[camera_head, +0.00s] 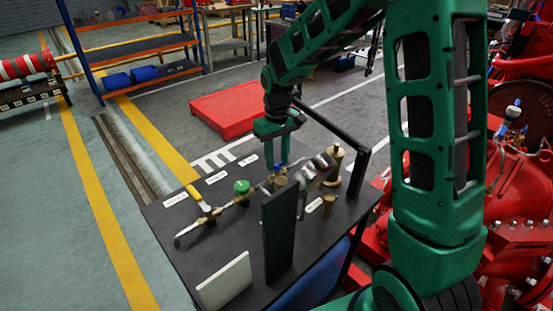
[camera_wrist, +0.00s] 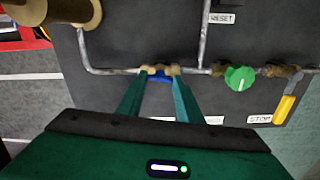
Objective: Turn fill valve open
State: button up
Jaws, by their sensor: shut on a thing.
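The blue valve handle (camera_wrist: 161,73) sits on a brass body on the thin metal pipe in the wrist view. I take it as the fill valve; its label is not readable. My gripper (camera_wrist: 160,80) comes from below in that view, with its two green fingers on either side of the blue handle and shut on it. In the head view my gripper (camera_head: 282,158) points down at the blue valve (camera_head: 277,168) on the dark bench panel. The fingers hide part of the handle there.
Along the same pipe are a green knob (camera_wrist: 240,78) and a yellow lever (camera_wrist: 286,107) near the STOP label. A brass cylinder (camera_wrist: 75,10) stands at upper left. In the head view a black upright plate (camera_head: 279,233) and a white plate (camera_head: 224,281) stand near the front of the bench.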

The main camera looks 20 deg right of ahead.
aim_at(277, 167)
jog(key=shift+w+r+n, duration=0.15)
jog(key=shift+w+n, duration=0.1)
jog(key=shift+n, duration=0.45)
jog(key=o, duration=0.9)
jog(key=shift+o, duration=0.9)
jog(key=shift+s, duration=0.15)
notch_tip(277, 167, up, 10)
jog(key=shift+r, duration=0.25)
jog(key=shift+d, duration=0.1)
